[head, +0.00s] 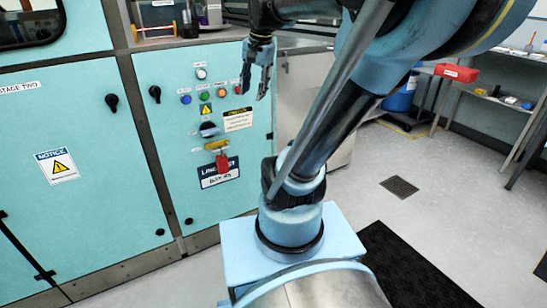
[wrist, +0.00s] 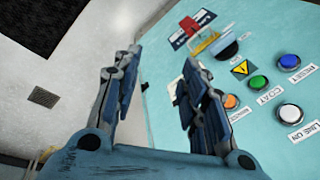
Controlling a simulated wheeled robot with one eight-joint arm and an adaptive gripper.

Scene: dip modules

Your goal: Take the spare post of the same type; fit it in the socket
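My gripper (head: 254,93) hangs in front of the turquoise control panel, beside its upper buttons, fingers pointing down. In the wrist view my gripper (wrist: 162,58) has its two fingers spread, with nothing between them. I cannot make out a post or a socket for certain in either view. Small items lie on the grey bench at the right (head: 496,98), too small to identify.
The panel (head: 255,180) carries several coloured buttons, a dark selector knob (head: 209,129) and a red tag (head: 222,162). A red bin (head: 457,72) and blue drum (head: 401,96) stand at the right. An orange-framed rack (head: 155,31) sits above the cabinets. Floor at right is mostly open.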

